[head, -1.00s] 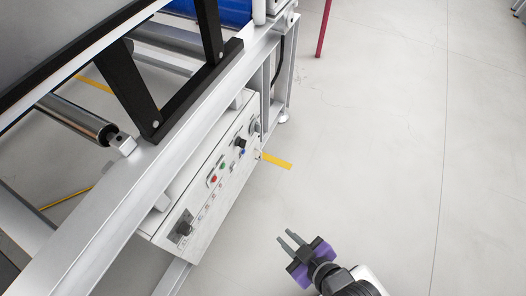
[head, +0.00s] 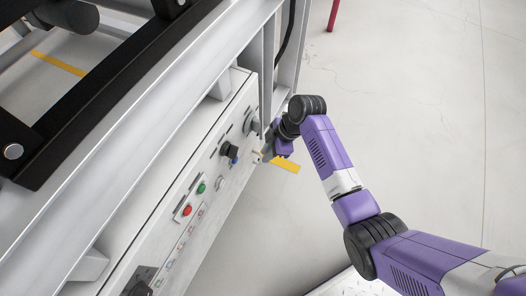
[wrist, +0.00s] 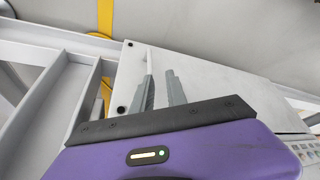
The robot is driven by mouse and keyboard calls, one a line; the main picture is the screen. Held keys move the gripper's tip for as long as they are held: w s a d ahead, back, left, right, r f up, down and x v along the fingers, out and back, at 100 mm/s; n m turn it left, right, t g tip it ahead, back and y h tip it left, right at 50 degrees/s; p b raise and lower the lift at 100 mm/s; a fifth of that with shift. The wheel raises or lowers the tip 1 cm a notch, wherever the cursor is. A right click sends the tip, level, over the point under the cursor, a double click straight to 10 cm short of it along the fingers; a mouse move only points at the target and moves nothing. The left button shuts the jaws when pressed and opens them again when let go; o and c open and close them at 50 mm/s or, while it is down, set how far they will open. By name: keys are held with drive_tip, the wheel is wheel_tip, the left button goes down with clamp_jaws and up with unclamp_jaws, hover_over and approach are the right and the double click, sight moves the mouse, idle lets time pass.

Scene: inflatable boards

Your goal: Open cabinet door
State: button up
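The cabinet is a white control box (head: 225,187) under the machine frame, with buttons and knobs on its front panel. Its door looks closed. My gripper (head: 265,156) is at the far right end of the box, close to its edge, partly hidden by my own wrist. In the wrist view, the two grey fingers of my gripper (wrist: 160,82) are apart over the white box surface (wrist: 220,80). A thin pale bar (wrist: 150,62), possibly a handle, shows by the left finger. I cannot tell whether the fingers touch it.
Silver machine rails (head: 140,115) run diagonally above the box, with a black bracket (head: 95,95) on top. A frame leg stands just behind my gripper. The grey floor (head: 420,120) on the right is open. A dark red post (head: 333,14) stands at the back.

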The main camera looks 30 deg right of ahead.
sight(260, 164)
drive_tip(key=f+b, duration=0.1)
drive_tip(key=f, duration=0.1)
drive_tip(key=w+f+b, duration=0.1)
drive_tip(key=f+b, duration=0.1)
drive_tip(key=w+a+f+b, duration=0.1)
drive_tip(key=f, duration=0.2)
drive_tip(key=shift+w+b, duration=0.25)
drive_tip(key=shift+b, duration=0.1)
drive_tip(key=shift+a, duration=0.1)
clamp_jaws()
drive_tip(key=shift+n, duration=0.3)
drive_tip(key=shift+a, duration=0.1)
idle(0.8)
